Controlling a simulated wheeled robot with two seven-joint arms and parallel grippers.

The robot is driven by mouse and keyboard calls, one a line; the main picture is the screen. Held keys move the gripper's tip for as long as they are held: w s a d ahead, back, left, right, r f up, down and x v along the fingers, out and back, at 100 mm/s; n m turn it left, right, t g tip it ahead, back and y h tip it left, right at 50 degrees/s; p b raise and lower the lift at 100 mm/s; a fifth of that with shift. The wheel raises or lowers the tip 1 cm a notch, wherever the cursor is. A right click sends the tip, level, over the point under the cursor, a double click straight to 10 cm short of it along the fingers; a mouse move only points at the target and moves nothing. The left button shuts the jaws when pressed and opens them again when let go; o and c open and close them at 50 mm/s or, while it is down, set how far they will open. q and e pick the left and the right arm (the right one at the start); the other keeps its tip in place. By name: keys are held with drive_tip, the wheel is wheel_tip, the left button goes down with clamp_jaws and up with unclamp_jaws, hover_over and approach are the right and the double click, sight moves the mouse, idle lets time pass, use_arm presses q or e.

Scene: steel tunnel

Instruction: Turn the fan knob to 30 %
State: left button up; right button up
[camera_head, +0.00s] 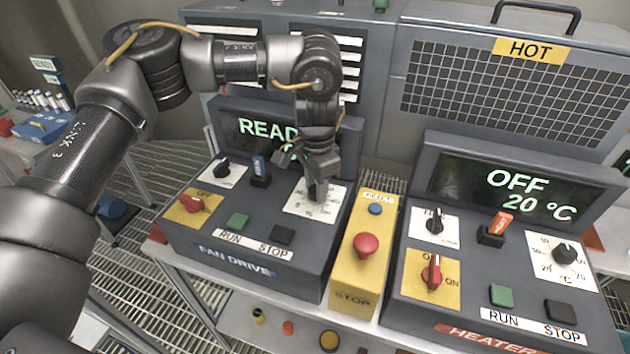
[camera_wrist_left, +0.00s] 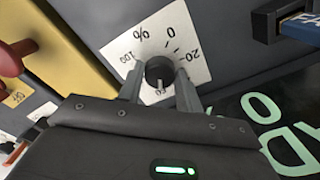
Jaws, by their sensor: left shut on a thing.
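The fan knob (camera_wrist_left: 160,70) is a dark round knob on a white dial plate (camera_wrist_left: 183,32) marked 0, 20, 100 and %. In the wrist view a light mark shows on the knob's lower side; the number beyond it is partly hidden. My left gripper (camera_head: 318,192) reaches down onto the dial at the right of the fan drive panel (camera_head: 262,225). Its two fingers stand on both sides of the knob, shut on it. In the head view the gripper hides the knob. The fan display (camera_head: 255,130) reads "READ", the rest hidden behind my arm. My right gripper is not in view.
Beside the dial stands a yellow box (camera_head: 347,270) with a red stop button (camera_head: 366,244). The fan panel also has a blue key switch (camera_head: 260,170), a red switch (camera_head: 190,203) and buttons. The heater panel (camera_head: 470,275) is at the right, its display (camera_head: 510,190) showing OFF, 20 °C.

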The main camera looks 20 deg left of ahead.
use_arm(q)
drive_tip(key=m+p, duration=0.1)
drive_tip(key=m, duration=0.4)
drive_tip(key=shift+m+p, duration=0.5)
drive_tip(key=shift+m, duration=2)
drive_tip(key=o, duration=1)
drive_tip(key=shift+d, duration=0.1)
